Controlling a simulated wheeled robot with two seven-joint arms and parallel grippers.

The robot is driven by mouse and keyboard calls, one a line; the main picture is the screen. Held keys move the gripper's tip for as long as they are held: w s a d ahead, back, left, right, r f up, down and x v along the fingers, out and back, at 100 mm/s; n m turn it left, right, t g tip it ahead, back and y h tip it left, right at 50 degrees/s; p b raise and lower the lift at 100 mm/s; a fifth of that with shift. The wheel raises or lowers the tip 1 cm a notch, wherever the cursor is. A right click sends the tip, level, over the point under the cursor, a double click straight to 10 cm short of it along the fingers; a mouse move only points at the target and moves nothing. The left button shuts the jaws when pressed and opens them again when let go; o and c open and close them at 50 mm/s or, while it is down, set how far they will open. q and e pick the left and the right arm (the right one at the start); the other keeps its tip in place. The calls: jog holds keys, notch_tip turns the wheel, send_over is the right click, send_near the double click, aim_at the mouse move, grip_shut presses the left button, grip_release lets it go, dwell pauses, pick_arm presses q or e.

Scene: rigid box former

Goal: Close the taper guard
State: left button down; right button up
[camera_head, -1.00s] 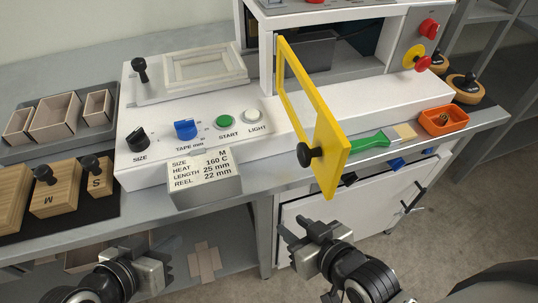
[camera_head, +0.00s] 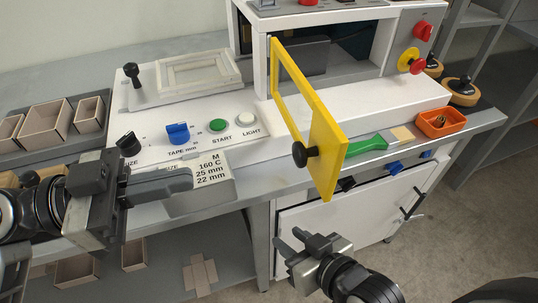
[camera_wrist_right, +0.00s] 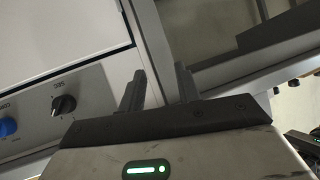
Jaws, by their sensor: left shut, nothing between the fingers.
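The taper guard (camera_head: 324,160) is a yellow hinged frame with a black knob (camera_head: 304,153). It stands swung open, sticking out from the white machine (camera_head: 388,108) toward me. My left gripper (camera_head: 190,180) is shut and empty, left of the guard, in front of the machine's control panel. It covers part of the settings card (camera_head: 213,172). My right gripper (camera_head: 286,243) is open and empty, below and in front of the guard, apart from it. Its two fingers also show with a gap between them in the right wrist view (camera_wrist_right: 160,85).
A green-handled brush (camera_head: 368,145) and an orange tray (camera_head: 440,123) lie right of the guard. The panel has a blue tape knob (camera_head: 178,133) and a green start button (camera_head: 218,125). Open boxes (camera_head: 52,123) stand at the left.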

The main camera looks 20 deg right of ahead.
aim_at(293, 156)
pick_arm(q)
jog(key=d+p, duration=0.1)
jog(key=d, duration=0.4)
jog(key=d+p, duration=0.2)
jog(key=d, duration=0.4)
jog(key=shift+s+d+r, duration=0.15)
jog(key=shift+s, duration=0.05)
jog(key=shift+d, duration=0.55)
jog(key=shift+d, duration=0.1)
